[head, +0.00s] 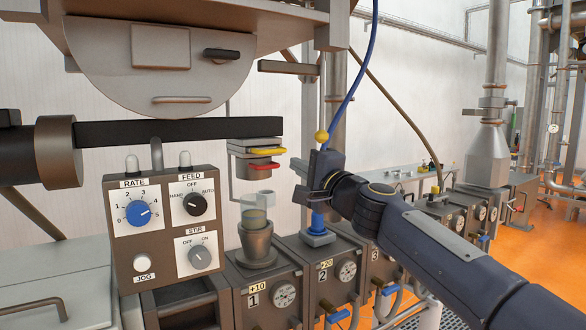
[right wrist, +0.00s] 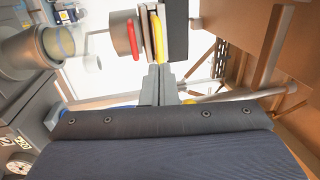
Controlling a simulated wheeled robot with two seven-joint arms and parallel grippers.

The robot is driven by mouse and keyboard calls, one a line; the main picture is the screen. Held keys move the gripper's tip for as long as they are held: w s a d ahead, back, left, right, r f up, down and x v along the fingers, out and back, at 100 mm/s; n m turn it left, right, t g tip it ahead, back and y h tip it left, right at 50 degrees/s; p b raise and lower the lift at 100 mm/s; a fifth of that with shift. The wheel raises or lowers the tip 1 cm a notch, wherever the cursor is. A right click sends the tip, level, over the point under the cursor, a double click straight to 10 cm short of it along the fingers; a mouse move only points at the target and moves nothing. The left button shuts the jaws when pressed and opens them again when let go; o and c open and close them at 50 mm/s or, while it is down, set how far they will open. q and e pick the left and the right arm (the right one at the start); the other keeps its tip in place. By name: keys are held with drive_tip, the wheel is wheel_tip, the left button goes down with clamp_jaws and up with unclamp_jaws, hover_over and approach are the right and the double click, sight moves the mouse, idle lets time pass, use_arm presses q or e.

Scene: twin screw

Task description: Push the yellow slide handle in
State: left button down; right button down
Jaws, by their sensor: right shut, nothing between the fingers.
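The yellow slide handle (head: 265,150) sticks out to the right from the upper plate of a small grey slide unit below the black beam. A red handle (head: 264,166) sits just under it. My right gripper (head: 301,182) is shut and empty, to the right of the handles and a little lower in the head view. In the right wrist view, the shut fingertips (right wrist: 159,68) point at the lower end of the yellow handle (right wrist: 158,40); whether they touch cannot be told. The red handle shows to its left (right wrist: 132,40). My left gripper is out of view.
A cup-like vessel (head: 256,240) stands below the slide unit on block 1. The control box (head: 167,225) with knobs is at the left. A blue-based fitting (head: 318,232) stands on block 2 below my right gripper. The hopper body (head: 160,75) hangs above.

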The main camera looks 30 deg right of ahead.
drive_tip(key=s+f+b, duration=0.1)
drive_tip(key=s, duration=0.5)
drive_tip(key=shift+s+d+b, duration=0.15)
drive_tip(key=shift+d+b, duration=0.15)
drive_tip(key=shift+d, duration=0.1)
drive_tip(key=shift+f, duration=0.1)
drive_tip(key=s+a+f+n+g+y, duration=0.2)
drive_tip(key=s+a+f+n+g, duration=0.25)
drive_tip(key=f, duration=0.55)
drive_tip(key=s+a+f+n+g+y, duration=0.25)
drive_tip(key=s+a+f+n, duration=0.3)
drive_tip(key=f, duration=0.45)
drive_tip(key=s+a+f+n+g+h, duration=0.1)
drive_tip(key=s+f+n+g, duration=0.1)
drive_tip(key=s+f, duration=0.6)
drive_tip(key=s+a+f+n+g+h, duration=0.1)
drive_tip(key=s+f+n+g, duration=0.2)
drive_tip(key=s+f+g, duration=0.2)
drive_tip(key=s+f, duration=0.3)
drive_tip(key=f, duration=0.4)
drive_tip(key=shift+f+h, duration=0.35)
